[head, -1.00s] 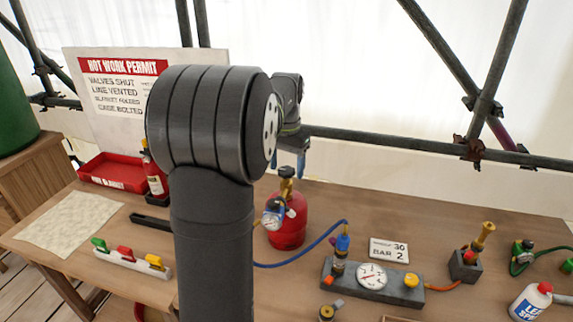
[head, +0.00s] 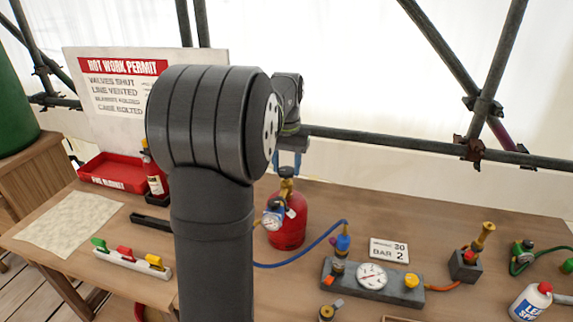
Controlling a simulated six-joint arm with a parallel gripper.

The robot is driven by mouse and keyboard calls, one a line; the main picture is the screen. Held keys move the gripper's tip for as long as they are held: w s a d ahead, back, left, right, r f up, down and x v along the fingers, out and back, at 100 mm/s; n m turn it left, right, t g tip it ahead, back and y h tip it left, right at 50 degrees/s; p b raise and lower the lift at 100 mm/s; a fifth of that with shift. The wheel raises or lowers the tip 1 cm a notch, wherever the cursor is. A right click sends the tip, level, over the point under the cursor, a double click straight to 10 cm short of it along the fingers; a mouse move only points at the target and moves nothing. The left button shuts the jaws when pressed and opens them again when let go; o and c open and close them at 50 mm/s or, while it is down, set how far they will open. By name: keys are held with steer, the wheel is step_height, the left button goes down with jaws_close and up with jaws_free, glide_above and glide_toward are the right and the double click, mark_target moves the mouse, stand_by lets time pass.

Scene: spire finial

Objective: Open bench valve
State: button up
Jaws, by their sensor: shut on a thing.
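My gripper (head: 288,164) is at the top of a red gas cylinder (head: 287,222), its blue fingers pointing down. The fingers are shut on the dark knob of the cylinder's valve (head: 287,172); my arm partly hides the wrist. A brass fitting and a round gauge (head: 271,221) are on the cylinder's left side. A blue hose (head: 320,247) runs from the cylinder to a grey block (head: 395,293).
A scaffold tube (head: 400,145) crosses behind the gripper. A sign (head: 389,250), a torch holder (head: 465,266) and a white bottle (head: 530,302) stand right.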

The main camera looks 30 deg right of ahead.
mark_target(286, 170)
steer(key=n, duration=0.4)
steer(key=shift+n, duration=0.3)
steer(key=n, duration=0.4)
steer(key=shift+n, duration=0.3)
steer(key=o, duration=1)
steer(key=shift+r, duration=0.1)
step_height(286, 170, up, 17)
steer(key=shift+r, duration=0.1)
stand_by(0.3)
